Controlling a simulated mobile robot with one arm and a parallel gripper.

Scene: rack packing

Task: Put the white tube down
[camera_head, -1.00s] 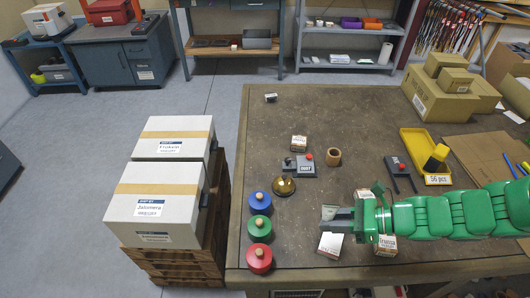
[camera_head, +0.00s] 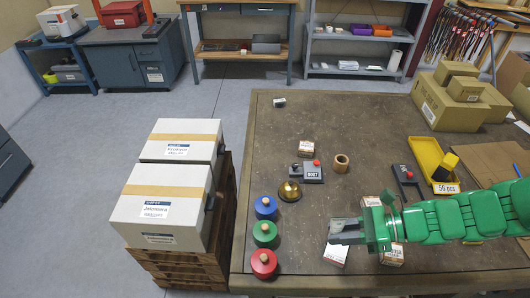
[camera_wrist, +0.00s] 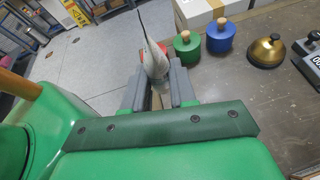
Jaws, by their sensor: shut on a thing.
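The white tube (camera_wrist: 153,58) shows in the wrist view as a pale, pointed shape standing up between the two grey fingers. My gripper (camera_wrist: 160,88) is shut on its lower part. In the head view my gripper (camera_head: 340,231) is over the front part of the brown table (camera_head: 320,110), pointing left. The tube is hard to make out there; its contact with the table cannot be told.
Red (camera_head: 264,264), green (camera_head: 265,234) and blue (camera_head: 265,208) knobbed weights stand left, near a brass bell (camera_head: 289,191). Bare table lies farther back.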

